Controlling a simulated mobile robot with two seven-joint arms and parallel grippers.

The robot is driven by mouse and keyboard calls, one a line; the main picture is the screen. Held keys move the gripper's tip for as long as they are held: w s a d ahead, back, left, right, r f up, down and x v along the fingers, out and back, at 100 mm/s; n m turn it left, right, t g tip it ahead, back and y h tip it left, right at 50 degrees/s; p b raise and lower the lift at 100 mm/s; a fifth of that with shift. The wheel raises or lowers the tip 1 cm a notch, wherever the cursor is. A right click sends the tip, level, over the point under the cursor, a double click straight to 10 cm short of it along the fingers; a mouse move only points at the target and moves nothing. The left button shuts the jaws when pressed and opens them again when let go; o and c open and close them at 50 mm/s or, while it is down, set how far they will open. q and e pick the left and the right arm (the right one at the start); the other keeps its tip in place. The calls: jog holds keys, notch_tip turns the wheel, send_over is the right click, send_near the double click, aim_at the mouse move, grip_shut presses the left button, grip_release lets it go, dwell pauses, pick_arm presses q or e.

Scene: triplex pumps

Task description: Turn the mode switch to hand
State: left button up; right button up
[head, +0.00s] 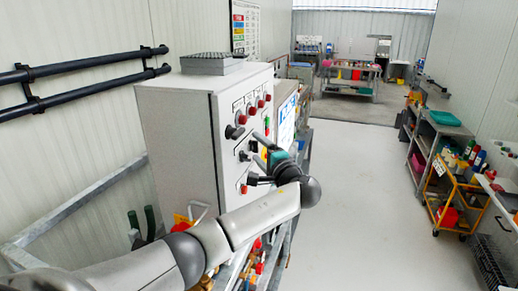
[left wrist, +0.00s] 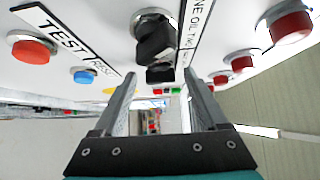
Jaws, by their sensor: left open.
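A grey control cabinet (head: 180,140) stands at the left of the head view, with its switch panel facing right. My left gripper (head: 256,162) is close in front of this panel, open and empty. In the left wrist view its two fingers (left wrist: 159,80) are apart. A black rotary switch (left wrist: 155,38) lies ahead of the gap between them, with another black knob (left wrist: 160,73) just below it in the picture. Neither is gripped. A black switch (head: 234,132) also shows in the head view. No mode label is readable, so I cannot tell which is the mode switch.
Several red buttons (left wrist: 291,27) share the panel, with an orange button (left wrist: 33,50) and a blue one (left wrist: 85,76) beside the TEST label. An orange cart (head: 457,198) and shelves stand at the right. The pale floor (head: 350,190) between is clear.

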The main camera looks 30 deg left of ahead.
pick_arm(q)
grip_shut()
dwell(0.6)
